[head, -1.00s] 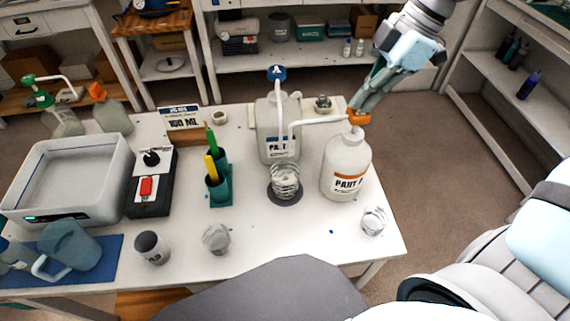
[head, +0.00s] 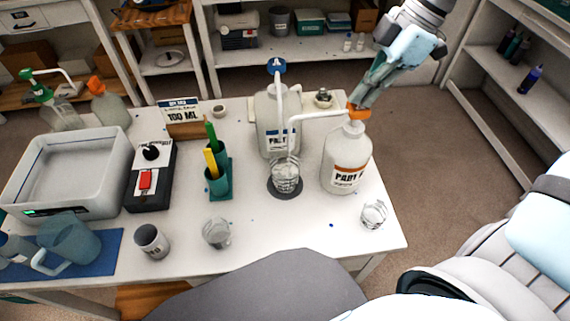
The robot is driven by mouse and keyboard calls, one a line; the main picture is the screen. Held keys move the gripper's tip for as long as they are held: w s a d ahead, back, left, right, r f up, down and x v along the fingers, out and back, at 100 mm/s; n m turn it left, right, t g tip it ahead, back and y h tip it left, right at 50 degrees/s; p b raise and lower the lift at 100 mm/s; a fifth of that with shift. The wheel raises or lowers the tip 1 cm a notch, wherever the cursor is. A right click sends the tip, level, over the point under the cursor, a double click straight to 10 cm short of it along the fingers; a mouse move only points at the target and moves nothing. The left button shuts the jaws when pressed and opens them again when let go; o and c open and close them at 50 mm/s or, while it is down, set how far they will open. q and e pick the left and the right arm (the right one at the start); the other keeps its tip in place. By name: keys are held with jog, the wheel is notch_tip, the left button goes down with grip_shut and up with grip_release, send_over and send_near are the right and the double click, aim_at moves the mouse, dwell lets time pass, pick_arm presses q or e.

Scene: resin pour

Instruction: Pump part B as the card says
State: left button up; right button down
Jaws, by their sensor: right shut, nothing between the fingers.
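The part B bottle (head: 345,160) is white with an orange-striped label, partly legible as "PART". Its orange pump head (head: 358,112) has a long white spout reaching left. My right gripper (head: 362,99) is shut and empty, its fingertips at the top of this pump head; whether they touch is unclear. A clear cup (head: 286,176) stands under the spout's end on a dark round pad (head: 284,194); its contents cannot be made out. The card (head: 182,112) reads "100 ML"; its smaller print is unreadable. My left gripper is out of view.
A blue-topped bottle (head: 268,125) stands behind the cup. Clear cups (head: 216,232) (head: 374,214) and a grey cup (head: 151,241) stand near the front. A green holder (head: 219,182), a black switch box (head: 150,180) and a white tub (head: 65,170) occupy the left.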

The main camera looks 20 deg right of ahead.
jog(key=shift+f+b, duration=0.55)
jog(key=shift+f, duration=0.35)
jog(key=shift+r+p, duration=1.6)
jog(key=shift+r, duration=0.25)
jog(key=shift+f, duration=0.15)
jog(key=shift+r, duration=0.25)
jog(key=shift+f, duration=0.1)
dwell(1.0)
jog(key=shift+f, duration=0.1)
dwell(0.3)
